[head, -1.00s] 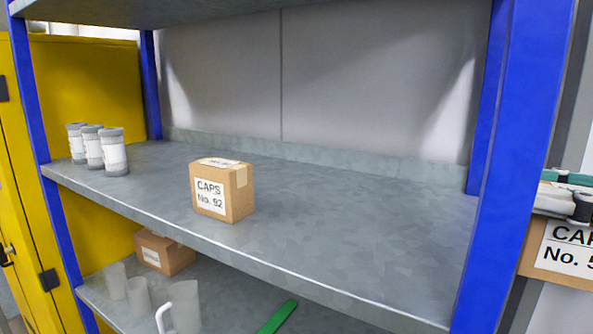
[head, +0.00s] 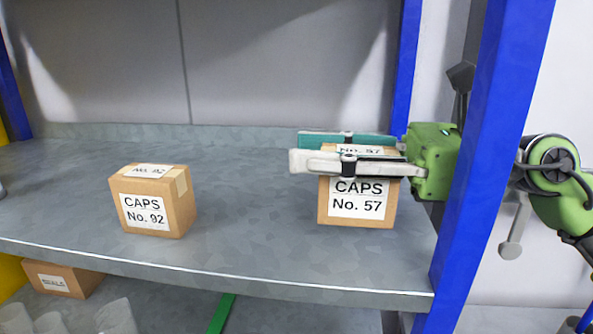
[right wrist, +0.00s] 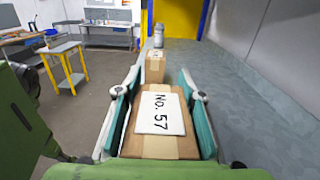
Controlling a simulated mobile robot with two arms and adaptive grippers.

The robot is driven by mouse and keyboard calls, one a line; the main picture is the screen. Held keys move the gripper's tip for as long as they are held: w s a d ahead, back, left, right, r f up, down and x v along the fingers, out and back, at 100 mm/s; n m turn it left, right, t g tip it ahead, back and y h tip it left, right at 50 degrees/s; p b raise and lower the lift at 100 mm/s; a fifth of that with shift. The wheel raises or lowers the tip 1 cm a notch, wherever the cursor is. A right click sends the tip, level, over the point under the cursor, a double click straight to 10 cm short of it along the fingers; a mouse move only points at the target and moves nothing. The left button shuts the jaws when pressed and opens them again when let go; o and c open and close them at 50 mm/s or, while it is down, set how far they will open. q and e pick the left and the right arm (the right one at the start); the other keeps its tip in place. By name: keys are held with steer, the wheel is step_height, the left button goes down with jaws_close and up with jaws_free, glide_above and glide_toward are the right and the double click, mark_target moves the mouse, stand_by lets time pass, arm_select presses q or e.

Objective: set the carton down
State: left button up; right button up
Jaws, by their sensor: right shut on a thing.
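The carton (head: 326,211) labelled CAPS No. 57 is between the fingers of my right gripper (head: 345,152), at the right end of the shelf (head: 270,250). My right gripper is shut on its upper part, one finger on the near side and one on the far side. The carton is upright. Whether its bottom touches the shelf I cannot tell for sure. In the right wrist view the carton (right wrist: 150,146) sits between both fingers, its No. 57 label facing the camera. My left gripper is not in view.
Another carton (head: 180,212), labelled CAPS No. 92, stands on the same shelf to the left, with bare shelf between them. A blue post (head: 490,130) stands right in front of my right arm. A brown box (head: 70,281) and grey cups are on the lower shelf.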

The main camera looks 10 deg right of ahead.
mark_target(373, 182)
steer(key=a+f, duration=0.1)
steer(key=a+f+b, duration=0.1)
steer(key=shift+w+f, duration=0.15)
steer(key=shift+f, duration=0.2)
steer(key=shift+d+f+b, duration=0.1)
steer(key=shift+f+b, duration=0.25)
steer(key=shift+d, duration=0.85)
steer(key=shift+a+f, duration=0.25)
steer(key=shift+a, duration=0.25)
steer(key=o, duration=1.2)
steer(key=shift+a+r, duration=0.1)
steer(key=shift+a, duration=0.05)
steer(key=shift+d, duration=0.3)
steer(key=shift+r, duration=0.15)
steer(key=b+v, duration=0.4)
steer(key=v, duration=0.2)
steer(key=shift+d, duration=0.35)
arm_select(q)
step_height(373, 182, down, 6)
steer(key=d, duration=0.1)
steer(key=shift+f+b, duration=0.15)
steer(key=shift+b, duration=0.2)
arm_select(e)
steer(key=shift+s+d, duration=0.25)
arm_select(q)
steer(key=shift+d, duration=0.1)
arm_select(e)
steer(key=shift+d, duration=0.1)
